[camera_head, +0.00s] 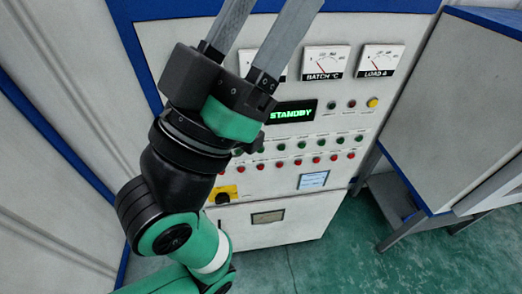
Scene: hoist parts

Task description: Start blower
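The control panel (342,110) stands upright in front of me. Its dark display (291,112) reads STANDBY in green. Below it are a row of green buttons (302,145) and a row of red buttons (297,164); their small labels are unreadable, so I cannot tell which one is the blower's. My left gripper (262,22) is in front of the panel's upper left part and points up. Its two fingers are apart with nothing visible between them; their tips are beyond the top edge. The gripper and arm hide the panel's left part. My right gripper is out of view.
Dial gauges, including BATCH °C (326,61) and LOAD (380,59), sit above the display. A yellow button (372,103) is at upper right, and a yellow rotary switch (222,195) at lower left. A blue-edged cabinet (450,100) stands on the right. Green floor (350,250) is open below.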

